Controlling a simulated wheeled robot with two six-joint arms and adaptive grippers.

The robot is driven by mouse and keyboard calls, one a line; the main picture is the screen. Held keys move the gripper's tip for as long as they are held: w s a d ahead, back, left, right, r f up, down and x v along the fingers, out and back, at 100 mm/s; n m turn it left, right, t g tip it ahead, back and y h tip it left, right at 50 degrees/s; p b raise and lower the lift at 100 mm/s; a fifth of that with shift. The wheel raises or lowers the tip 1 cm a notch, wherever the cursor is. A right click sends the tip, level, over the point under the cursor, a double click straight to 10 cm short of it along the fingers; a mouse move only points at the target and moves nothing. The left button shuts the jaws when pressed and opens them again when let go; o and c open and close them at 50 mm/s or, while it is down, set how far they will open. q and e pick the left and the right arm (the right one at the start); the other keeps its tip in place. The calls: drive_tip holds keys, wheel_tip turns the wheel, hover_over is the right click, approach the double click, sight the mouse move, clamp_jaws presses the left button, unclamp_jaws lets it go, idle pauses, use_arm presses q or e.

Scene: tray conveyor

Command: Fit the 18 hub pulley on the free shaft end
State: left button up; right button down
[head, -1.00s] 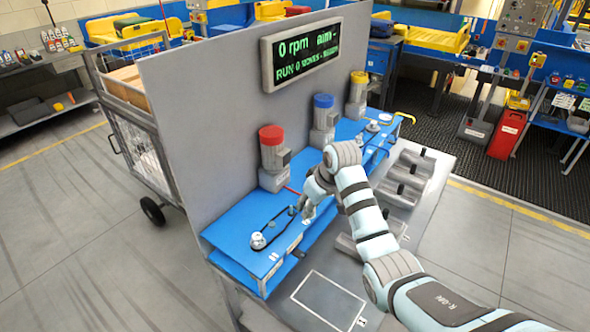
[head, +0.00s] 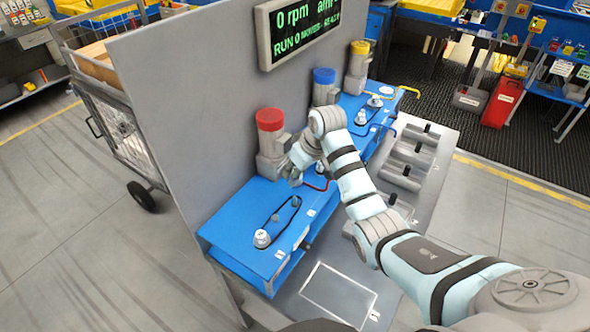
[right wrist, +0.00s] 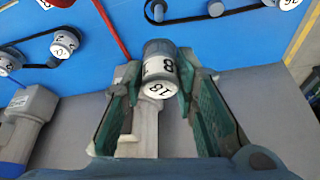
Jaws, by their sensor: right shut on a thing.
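My right gripper (head: 292,178) is shut on the 18 hub pulley (right wrist: 158,72), a grey cylinder with a white band and end face marked 18. It holds the pulley between its green-lined fingers, in front of the red-topped motor (head: 270,135). In the head view the pulley is hidden or too small to tell. On the blue bench (head: 232,218), a black belt runs from a white-faced pulley (head: 262,239) to a short grey shaft end (right wrist: 157,10), apart from the held pulley. I cannot tell whether that shaft is bare. My left gripper is not in view.
A grey stub (head: 275,217) stands beside the belt. A red bent rod (right wrist: 108,25) lies near the fingers. Blue-topped (head: 324,85) and yellow-topped (head: 359,62) motors stand farther along the bench. Grey cradles (head: 408,165) lie to the right. A grey panel (head: 180,100) rises behind the bench.

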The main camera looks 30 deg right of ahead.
drive_tip(key=x, duration=0.1)
drive_tip(key=b+x, duration=0.1)
drive_tip(key=x, duration=0.2)
drive_tip(key=shift+s+d+f, duration=0.2)
drive_tip(key=shift+f, duration=0.2)
drive_tip(key=shift+f+b, duration=0.35)
drive_tip(key=shift+s+f, duration=0.1)
drive_tip(key=shift+f, duration=0.1)
drive_tip(key=shift+s, duration=0.2)
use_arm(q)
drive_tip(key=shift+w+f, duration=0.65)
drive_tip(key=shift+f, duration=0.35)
use_arm(e)
drive_tip(key=shift+w+f, duration=0.1)
drive_tip(key=shift+w, duration=0.05)
drive_tip(key=shift+p, duration=0.4)
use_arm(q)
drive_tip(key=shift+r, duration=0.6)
